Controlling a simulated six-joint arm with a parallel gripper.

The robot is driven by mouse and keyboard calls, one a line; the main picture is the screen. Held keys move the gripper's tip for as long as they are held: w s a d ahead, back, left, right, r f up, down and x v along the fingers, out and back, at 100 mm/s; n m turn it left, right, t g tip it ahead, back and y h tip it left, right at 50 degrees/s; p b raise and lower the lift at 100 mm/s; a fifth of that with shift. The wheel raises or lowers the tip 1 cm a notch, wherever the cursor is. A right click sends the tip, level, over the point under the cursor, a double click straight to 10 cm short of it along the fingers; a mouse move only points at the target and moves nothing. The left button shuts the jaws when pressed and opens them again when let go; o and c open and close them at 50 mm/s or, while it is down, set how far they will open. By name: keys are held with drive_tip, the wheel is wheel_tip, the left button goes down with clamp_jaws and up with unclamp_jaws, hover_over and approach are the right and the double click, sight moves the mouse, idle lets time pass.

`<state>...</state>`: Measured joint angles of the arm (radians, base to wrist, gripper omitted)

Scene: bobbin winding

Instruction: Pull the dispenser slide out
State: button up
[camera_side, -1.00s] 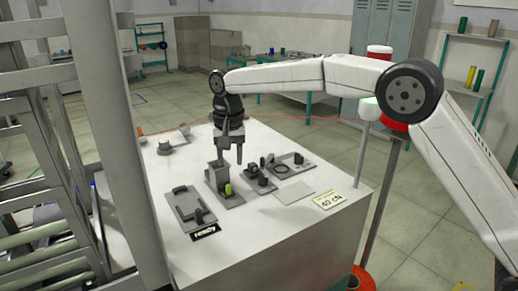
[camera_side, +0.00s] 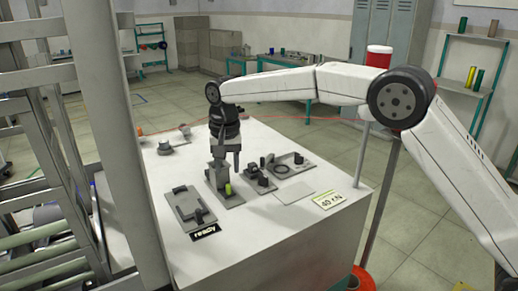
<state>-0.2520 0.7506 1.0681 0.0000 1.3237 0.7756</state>
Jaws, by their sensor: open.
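The dispenser (camera_side: 213,177) is a small grey upright block on a grey plate (camera_side: 236,201) on the white table. A yellow-green piece (camera_side: 228,189) shows at its front, low down; I take this to be at the slide, but the slide itself is too small to make out clearly. My gripper (camera_side: 228,168) points down at the dispenser's top, its jaws open. One finger overlaps the block in the picture and the other hangs just right of it. I cannot tell whether either finger touches it.
A plate with a handle (camera_side: 184,204) lies front left, beside a "ready" sign (camera_side: 205,231). Fixtures with dark knobs (camera_side: 263,181) and a dark ring (camera_side: 281,169) stand close on the right. A "40 cN" card (camera_side: 328,200) lies near the right edge.

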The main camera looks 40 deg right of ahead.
sight(228, 185)
drive_tip(key=shift+f, duration=2.65)
clamp_jaws()
